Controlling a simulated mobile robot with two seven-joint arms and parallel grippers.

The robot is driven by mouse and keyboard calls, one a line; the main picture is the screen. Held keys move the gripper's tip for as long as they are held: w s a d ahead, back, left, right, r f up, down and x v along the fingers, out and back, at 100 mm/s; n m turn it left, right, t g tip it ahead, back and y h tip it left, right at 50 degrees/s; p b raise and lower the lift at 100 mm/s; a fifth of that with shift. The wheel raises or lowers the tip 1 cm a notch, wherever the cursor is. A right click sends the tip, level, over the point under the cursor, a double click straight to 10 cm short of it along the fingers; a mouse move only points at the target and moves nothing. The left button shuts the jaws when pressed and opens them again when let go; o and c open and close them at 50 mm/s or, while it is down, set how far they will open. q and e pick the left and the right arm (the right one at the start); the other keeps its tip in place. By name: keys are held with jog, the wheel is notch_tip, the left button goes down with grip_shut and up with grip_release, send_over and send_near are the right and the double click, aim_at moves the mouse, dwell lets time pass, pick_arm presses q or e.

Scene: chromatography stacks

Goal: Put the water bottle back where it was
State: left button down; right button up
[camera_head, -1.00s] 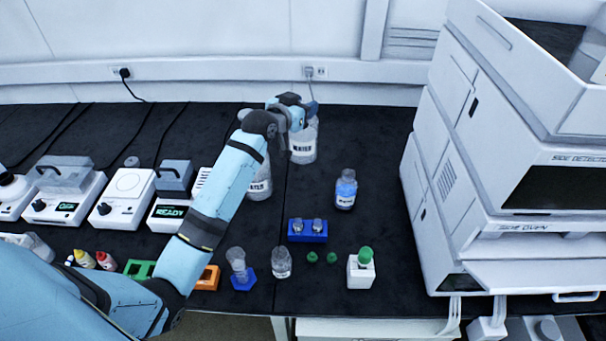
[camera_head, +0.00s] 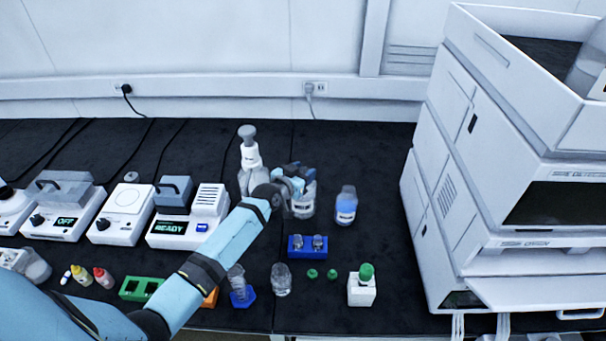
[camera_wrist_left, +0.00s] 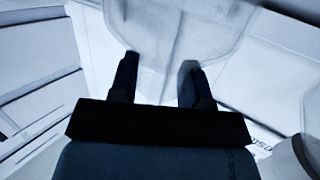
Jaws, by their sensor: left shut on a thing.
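My left gripper (camera_head: 296,180) is shut on the translucent water bottle (camera_head: 304,207), which stands upright left of the blue-liquid bottle. The gripper hides the top of the bottle. I cannot tell whether its base touches the bench. In the left wrist view the two dark fingers (camera_wrist_left: 160,80) lie on either side of the pale bottle body (camera_wrist_left: 160,40). My right gripper is not in view.
A pump-top bottle (camera_head: 249,158) stands just left and behind. The blue-liquid bottle (camera_head: 346,206) is close on the right, and a blue vial rack (camera_head: 308,254) is in front. The white instrument stack (camera_head: 450,170) stands at the right. The bench behind is clear.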

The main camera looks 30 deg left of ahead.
pick_arm(q)
jog(key=shift+f, duration=0.15)
jog(key=shift+f, duration=0.1)
jog(key=c, duration=0.6)
grip_release()
jog(key=shift+f, duration=0.1)
jog(key=shift+s, duration=0.15)
jog(key=v, duration=1.2)
